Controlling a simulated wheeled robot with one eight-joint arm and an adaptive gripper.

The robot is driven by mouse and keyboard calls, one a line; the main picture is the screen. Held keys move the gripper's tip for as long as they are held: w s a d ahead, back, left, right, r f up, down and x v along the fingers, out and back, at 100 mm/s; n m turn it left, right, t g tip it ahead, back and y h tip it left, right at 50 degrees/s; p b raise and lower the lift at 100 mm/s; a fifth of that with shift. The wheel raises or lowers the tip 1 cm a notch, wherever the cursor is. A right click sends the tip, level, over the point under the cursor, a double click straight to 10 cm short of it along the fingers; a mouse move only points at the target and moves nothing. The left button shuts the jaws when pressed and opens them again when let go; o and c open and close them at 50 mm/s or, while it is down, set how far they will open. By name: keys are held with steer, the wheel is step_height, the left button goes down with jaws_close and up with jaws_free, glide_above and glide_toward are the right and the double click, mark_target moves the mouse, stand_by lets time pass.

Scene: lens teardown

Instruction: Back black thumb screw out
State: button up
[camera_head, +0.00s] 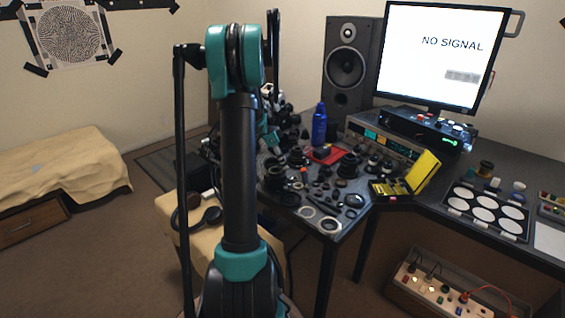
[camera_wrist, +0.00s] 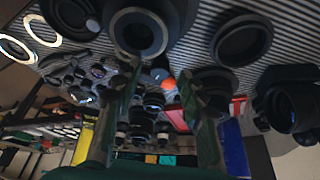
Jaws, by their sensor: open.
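I cannot make out the black thumb screw for certain among the many small dark parts. In the wrist view my gripper (camera_wrist: 158,78) is open, with its two fingers apart and nothing seen held between them. A black lens barrel (camera_wrist: 140,34) with a pale inner ring lies beyond the fingertips. A small orange-red piece (camera_wrist: 168,84) shows between the fingers. In the head view my arm stands in front of the left part of the bench and hides much of the gripper's surroundings.
The dark bench (camera_head: 331,226) is crowded with lens parts and rings. A blue bottle (camera_head: 319,125), a red mat (camera_head: 338,153), an open yellow case (camera_head: 424,170), a speaker (camera_head: 346,66) and a monitor (camera_head: 440,50) stand around them. A padded seat (camera_head: 180,232) is at the bench's left.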

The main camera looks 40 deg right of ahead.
steer(key=shift+d+f, duration=0.1)
steer(key=shift+f, duration=0.25)
steer(key=shift+c, duration=0.5)
jaws_close()
steer(key=shift+s+n, duration=0.1)
steer(key=shift+n, duration=0.3)
steer(key=n, duration=0.2)
steer(key=n+t, duration=0.2)
steer(key=n, duration=0.1)
steer(key=shift+s+n+h, duration=0.25)
steer(key=shift+n+h, duration=0.05)
steer(key=n+t, duration=0.1)
steer(key=n, duration=0.2)
steer(key=shift+s+n+t, duration=0.15)
steer(key=shift+n+t, duration=0.15)
steer(key=shift+t, duration=0.1)
steer(key=shift+n+t+y, duration=0.5)
steer(key=shift+n+t, duration=0.2)
steer(key=shift+n, duration=1.1)
